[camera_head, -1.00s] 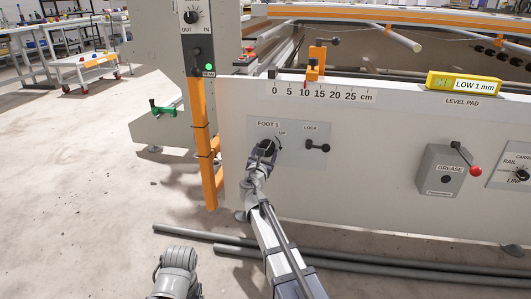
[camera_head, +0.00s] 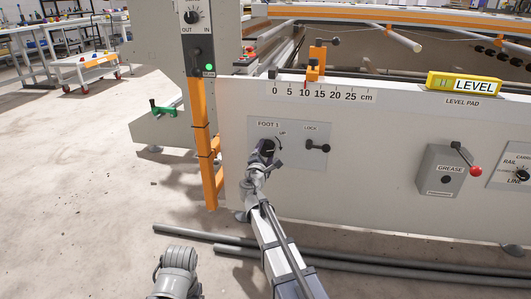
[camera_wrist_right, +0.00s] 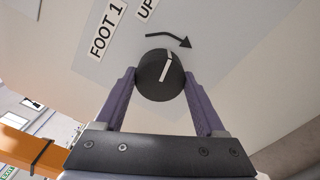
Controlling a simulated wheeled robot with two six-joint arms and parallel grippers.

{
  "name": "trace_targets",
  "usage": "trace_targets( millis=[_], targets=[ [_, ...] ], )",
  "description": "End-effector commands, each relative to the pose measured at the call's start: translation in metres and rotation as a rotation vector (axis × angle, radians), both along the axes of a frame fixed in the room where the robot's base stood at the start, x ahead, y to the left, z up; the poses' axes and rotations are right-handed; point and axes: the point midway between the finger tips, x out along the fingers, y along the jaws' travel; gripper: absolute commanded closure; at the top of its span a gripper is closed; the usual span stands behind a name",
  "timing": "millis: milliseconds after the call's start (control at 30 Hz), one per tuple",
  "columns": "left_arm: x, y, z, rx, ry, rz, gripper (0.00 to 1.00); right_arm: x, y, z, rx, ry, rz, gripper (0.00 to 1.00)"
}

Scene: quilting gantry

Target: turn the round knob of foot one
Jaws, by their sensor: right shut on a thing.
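The round black knob of foot one (camera_wrist_right: 160,78) sits on the pale FOOT 1 plate (camera_head: 309,155). In the right wrist view it has a white line, and a black arrow marked UP curves beside it. My right gripper (camera_wrist_right: 158,88) is shut on the knob, one purple finger on each side. In the head view the gripper (camera_head: 262,152) covers most of the knob. The yellow level display (camera_head: 464,84) on the level pad reads LEVEL.
A black LOCK lever (camera_head: 317,147) is right of the knob on the same plate. A grease box (camera_head: 440,172) with a red-tipped handle stands farther right. An orange post (camera_head: 204,140) rises on the left. Grey pipes (camera_head: 340,262) lie on the floor below the panel.

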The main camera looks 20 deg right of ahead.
Motion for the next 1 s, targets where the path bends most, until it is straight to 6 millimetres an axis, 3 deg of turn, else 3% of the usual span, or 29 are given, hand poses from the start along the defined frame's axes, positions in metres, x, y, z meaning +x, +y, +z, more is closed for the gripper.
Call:
trace_targets(
  millis=[733, 767, 1000],
  targets=[
    [0.0000, 0.0000, -0.0001, 0.000, 0.000, 0.000, 0.20, -0.0008, -0.0002, -0.0002, 0.070, -0.040, 0.000, 0.83],
    [0.0000, 0.0000, -0.0001, 0.000, 0.000, 0.000, 0.20, -0.0009, -0.0003, -0.0002, 0.070, -0.039, 0.000, 0.27],
    [0.0000, 0.0000, 0.0000, 0.000, 0.000, 0.000, 0.20, -0.0005, -0.0002, -0.0001, 0.068, -0.040, 0.000, 0.00]
  ],
)
